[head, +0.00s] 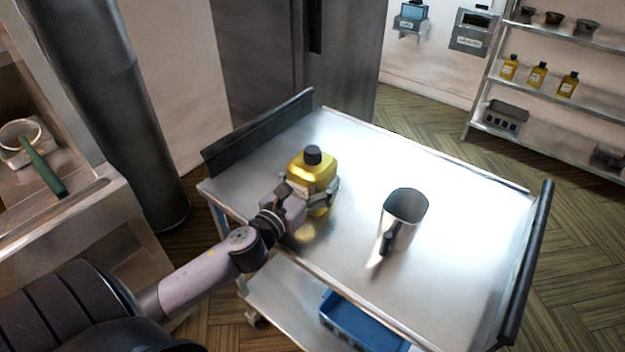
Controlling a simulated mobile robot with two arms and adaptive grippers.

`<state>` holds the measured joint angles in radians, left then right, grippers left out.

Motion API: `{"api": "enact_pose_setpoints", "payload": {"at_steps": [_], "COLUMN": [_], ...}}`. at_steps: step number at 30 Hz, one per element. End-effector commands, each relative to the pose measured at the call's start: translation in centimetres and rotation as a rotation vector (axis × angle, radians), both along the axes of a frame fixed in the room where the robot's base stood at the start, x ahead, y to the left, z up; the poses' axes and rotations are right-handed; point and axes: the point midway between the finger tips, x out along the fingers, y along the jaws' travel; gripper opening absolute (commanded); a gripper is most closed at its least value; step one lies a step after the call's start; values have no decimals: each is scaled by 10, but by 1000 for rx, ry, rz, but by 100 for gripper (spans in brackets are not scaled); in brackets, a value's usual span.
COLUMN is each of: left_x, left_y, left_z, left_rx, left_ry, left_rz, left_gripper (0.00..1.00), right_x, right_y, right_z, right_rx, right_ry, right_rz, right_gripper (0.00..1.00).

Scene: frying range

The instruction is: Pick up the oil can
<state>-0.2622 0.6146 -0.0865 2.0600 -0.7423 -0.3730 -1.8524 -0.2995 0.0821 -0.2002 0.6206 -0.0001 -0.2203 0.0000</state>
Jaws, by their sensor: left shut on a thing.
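The oil can (313,167) is yellow with a black cap and is upright over the left part of the steel cart top (345,140). My left gripper (322,196) reaches it from the front left, with its fingers around the can's body, shut on it. The lower part of the can is partly hidden by the gripper. I cannot tell whether the can's base touches the cart top. My right gripper is not in view.
A metal jug (406,208) with a dark handle stands right of the can on the cart. Black handles (258,132) edge the cart's ends. A blue crate (360,325) sits on the lower shelf. A wall rack (545,65) holds similar yellow bottles. The cart's far right is clear.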

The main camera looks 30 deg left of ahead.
Motion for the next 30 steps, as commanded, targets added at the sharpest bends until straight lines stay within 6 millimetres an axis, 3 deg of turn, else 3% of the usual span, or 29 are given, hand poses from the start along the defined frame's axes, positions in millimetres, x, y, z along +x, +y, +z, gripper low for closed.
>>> {"api": "enact_pose_setpoints", "payload": {"at_steps": [15, 25, 30], "left_x": [0, 0, 1], "left_y": [0, 0, 0], "left_z": [0, 6, 26], "left_rx": [1, 2, 5], "left_ry": [0, -4, -7], "left_rz": [0, -1, -3], "left_gripper": [36, 36, 36], "right_x": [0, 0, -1], "right_y": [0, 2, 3], "right_z": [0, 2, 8], "right_rx": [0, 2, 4], "right_ry": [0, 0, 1], "right_rz": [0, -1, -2], "right_gripper": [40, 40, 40]}}
